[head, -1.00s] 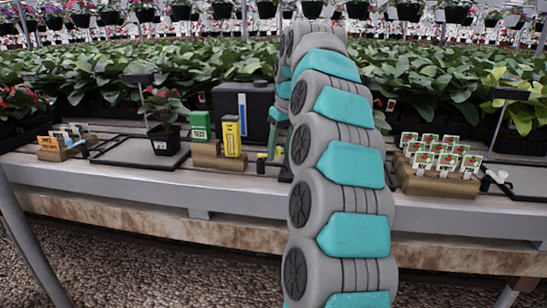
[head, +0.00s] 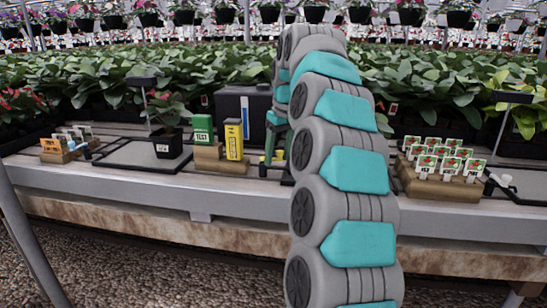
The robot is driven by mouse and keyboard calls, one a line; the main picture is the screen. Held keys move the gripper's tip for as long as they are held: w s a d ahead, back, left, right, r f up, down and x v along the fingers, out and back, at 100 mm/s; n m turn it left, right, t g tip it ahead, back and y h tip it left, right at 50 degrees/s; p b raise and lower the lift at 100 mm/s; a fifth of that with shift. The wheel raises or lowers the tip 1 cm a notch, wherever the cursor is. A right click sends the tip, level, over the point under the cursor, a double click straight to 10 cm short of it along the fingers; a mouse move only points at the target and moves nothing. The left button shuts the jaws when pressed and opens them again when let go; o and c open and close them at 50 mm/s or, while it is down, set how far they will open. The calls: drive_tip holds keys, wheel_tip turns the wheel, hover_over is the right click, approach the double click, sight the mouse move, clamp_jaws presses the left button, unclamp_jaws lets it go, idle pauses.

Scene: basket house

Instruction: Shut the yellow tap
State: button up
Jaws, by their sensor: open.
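A black tank (head: 232,108) with a blue level strip stands on the bench behind my arm. At its foot is a small black and yellow fitting, which looks like the yellow tap (head: 263,168); it is small and partly hidden. My gripper (head: 275,146) points down at the tank's front right, close to the tap, partly hidden behind my arm. Its jaws are open. I cannot tell whether they touch the tap or which way its handle is turned.
A green box (head: 203,130) and a yellow box (head: 234,140) stand on a wooden block left of the tap. A potted plant (head: 167,115) is further left. Label cards in a wooden block (head: 438,185) are at right. Dense plants fill the back.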

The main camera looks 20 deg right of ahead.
drive_tip(key=shift+s+a+b, duration=0.2)
drive_tip(key=shift+a, duration=0.75)
drive_tip(key=shift+s+a+b, duration=0.15)
drive_tip(key=shift+a+b, duration=0.05)
drive_tip(key=shift+a, duration=0.8)
drive_tip(key=shift+s+a+b, duration=0.2)
drive_tip(key=shift+a, duration=0.75)
drive_tip(key=shift+d, duration=0.1)
drive_tip(key=shift+d+p, duration=0.25)
drive_tip(key=shift+p, duration=0.1)
wheel_tip(320, 180, up, 7)
drive_tip(key=p, duration=0.4)
